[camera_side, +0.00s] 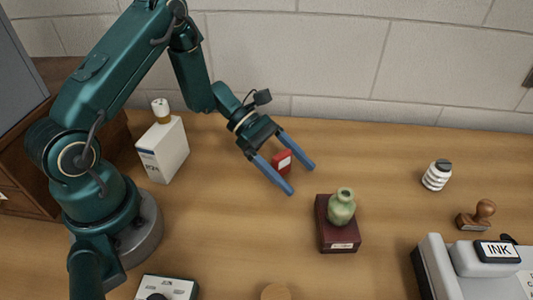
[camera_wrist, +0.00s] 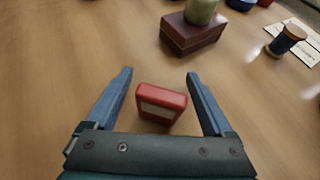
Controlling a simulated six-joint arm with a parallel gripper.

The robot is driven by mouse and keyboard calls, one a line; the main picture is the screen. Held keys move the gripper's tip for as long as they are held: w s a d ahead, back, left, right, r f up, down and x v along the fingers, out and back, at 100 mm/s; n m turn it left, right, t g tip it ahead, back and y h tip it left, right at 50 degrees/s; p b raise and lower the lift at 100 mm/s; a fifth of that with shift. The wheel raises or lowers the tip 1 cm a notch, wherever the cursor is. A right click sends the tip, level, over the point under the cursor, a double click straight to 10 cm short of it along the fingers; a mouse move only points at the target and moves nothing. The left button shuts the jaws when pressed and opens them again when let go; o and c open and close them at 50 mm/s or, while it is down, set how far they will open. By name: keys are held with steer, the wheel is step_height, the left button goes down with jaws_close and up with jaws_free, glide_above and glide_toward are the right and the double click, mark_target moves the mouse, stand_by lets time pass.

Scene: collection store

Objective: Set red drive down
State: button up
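The red drive (camera_side: 282,161) is a small red block with a pale label. In the wrist view the red drive (camera_wrist: 160,101) sits between my two blue fingers, with a clear gap on each side. My gripper (camera_side: 301,180) is open around it and touches it with neither finger, as the wrist view of my gripper (camera_wrist: 160,76) shows. The drive appears to rest on the wooden table, standing on an edge and slightly turned. Its underside is hidden.
A dark red box (camera_side: 338,238) with a green vase (camera_side: 342,207) on it stands just beyond my fingertips. A white box (camera_side: 163,150) stands near my base. A striped jar (camera_side: 437,175), a stamp (camera_side: 477,215) and an ink pad (camera_side: 497,251) are at the right. The table between is clear.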

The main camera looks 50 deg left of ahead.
steer(key=shift+r, duration=0.1)
steer(key=shift+a+r, duration=0.2)
steer(key=shift+a, duration=0.05)
steer(key=v, duration=1)
steer(key=shift+a, duration=0.15)
steer(key=shift+s+a+r, duration=0.15)
steer(key=shift+a+r, duration=0.2)
steer(key=shift+a, duration=0.05)
steer(key=shift+s+d+r+m+g, duration=0.2)
steer(key=shift+r+m+g, duration=0.1)
steer(key=shift+m, duration=0.1)
steer(key=s+d+r+m+t+y, duration=0.1)
steer(key=s+r+m+y, duration=0.3)
steer(key=m, duration=0.6)
steer(key=s+d+r+m+t+y, duration=0.2)
steer(key=s+d+r+m+y, duration=0.1)
steer(key=s+r+m+y, duration=0.2)
steer(key=s+m+y, duration=0.2)
steer(key=s+m, duration=0.2)
steer(key=m, duration=0.1)
steer(key=shift+y, duration=0.4)
